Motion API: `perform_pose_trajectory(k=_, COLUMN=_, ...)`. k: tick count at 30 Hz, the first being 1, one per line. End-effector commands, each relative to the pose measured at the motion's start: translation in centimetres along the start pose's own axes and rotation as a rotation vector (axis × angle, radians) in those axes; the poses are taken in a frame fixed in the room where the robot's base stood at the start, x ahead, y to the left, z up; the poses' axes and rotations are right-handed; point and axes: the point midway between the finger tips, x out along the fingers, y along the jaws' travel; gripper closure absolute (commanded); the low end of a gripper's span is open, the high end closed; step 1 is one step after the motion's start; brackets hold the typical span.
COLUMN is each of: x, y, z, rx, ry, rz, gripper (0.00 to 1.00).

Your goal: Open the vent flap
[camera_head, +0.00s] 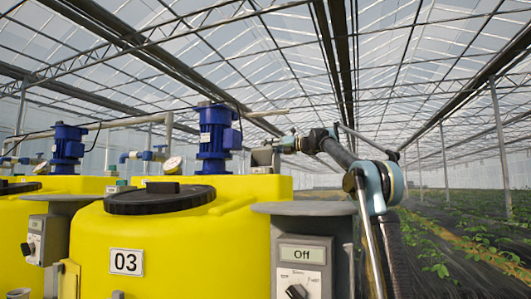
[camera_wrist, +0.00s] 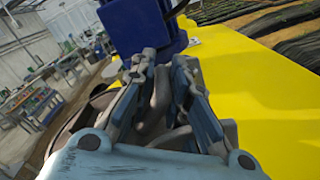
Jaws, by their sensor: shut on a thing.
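My gripper (camera_head: 276,147) is at the end of my arm, which reaches left over the back of the yellow tank 03 (camera_head: 190,230). It is beside a small grey box-like part (camera_head: 263,158), which seems to be the vent flap or its housing. In the wrist view my gripper (camera_wrist: 162,70) has its two fingers close together on a grey piece (camera_wrist: 160,92), probably part of the vent flap. I cannot tell how far the flap is open.
A blue pump (camera_head: 215,138) stands just left of my gripper, and its blue body (camera_wrist: 140,25) is close ahead in the wrist view. A black round lid (camera_head: 155,198) lies on the tank. A control box reading "Off" (camera_head: 302,262) stands in front. Plant rows (camera_head: 455,240) are at right.

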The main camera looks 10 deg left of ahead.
Motion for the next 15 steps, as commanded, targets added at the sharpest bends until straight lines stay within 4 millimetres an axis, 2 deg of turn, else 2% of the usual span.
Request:
perform_pose_trajectory(k=1, x=-0.18, y=-0.65, z=0.16, rx=-0.004, ry=-0.001, rz=-0.009, gripper=1.00)
perform_pose_trajectory(k=15, x=-0.22, y=-1.15, z=0.47, rx=-0.008, ry=-0.001, rz=-0.010, gripper=1.00)
